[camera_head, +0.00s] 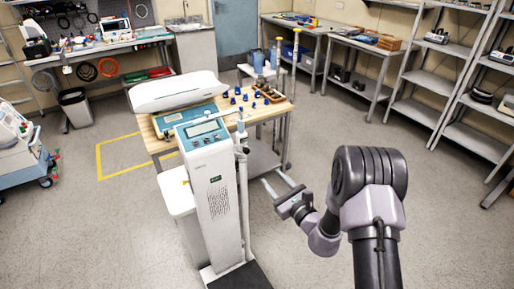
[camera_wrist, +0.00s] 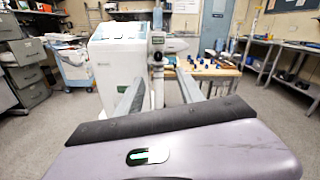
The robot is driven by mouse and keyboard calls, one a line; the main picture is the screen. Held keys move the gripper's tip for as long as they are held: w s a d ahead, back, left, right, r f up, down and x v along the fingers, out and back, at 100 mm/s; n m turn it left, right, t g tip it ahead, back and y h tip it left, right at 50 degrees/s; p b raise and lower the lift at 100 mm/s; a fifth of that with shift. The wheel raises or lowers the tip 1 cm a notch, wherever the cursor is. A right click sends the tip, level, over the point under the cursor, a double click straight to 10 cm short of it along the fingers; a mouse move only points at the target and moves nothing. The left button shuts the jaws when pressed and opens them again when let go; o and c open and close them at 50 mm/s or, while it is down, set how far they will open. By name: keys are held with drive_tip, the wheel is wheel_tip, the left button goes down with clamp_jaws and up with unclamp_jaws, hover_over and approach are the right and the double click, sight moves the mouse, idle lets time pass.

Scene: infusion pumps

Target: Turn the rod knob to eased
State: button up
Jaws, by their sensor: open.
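A tall white and grey pump unit (camera_head: 215,180) with a screen on top stands in the middle of the head view. A slim upright rod (camera_head: 243,195) runs along its right side. A dark clamp-like part near the rod's top, probably the rod knob (camera_head: 241,149), is too small to read its setting. In the wrist view the rod (camera_wrist: 157,85) and its dark knob (camera_wrist: 157,41) appear between and beyond the fingers. My gripper (camera_head: 274,181) is open and empty, to the right of the rod and apart from it. Its two fingers (camera_wrist: 160,73) point toward the rod.
A wood-topped table (camera_head: 155,138) behind the unit holds a white machine (camera_head: 178,90) and several small blue parts (camera_head: 237,91). A blue cart (camera_head: 20,150) stands at the left. Shelves line the right wall. The floor right of the unit is clear.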

sight(247, 152)
drive_tip(key=b+x, duration=0.2)
drive_tip(key=x, duration=1.3)
drive_tip(key=shift+a+b, duration=0.35)
drive_tip(key=shift+b, duration=0.05)
clamp_jaws()
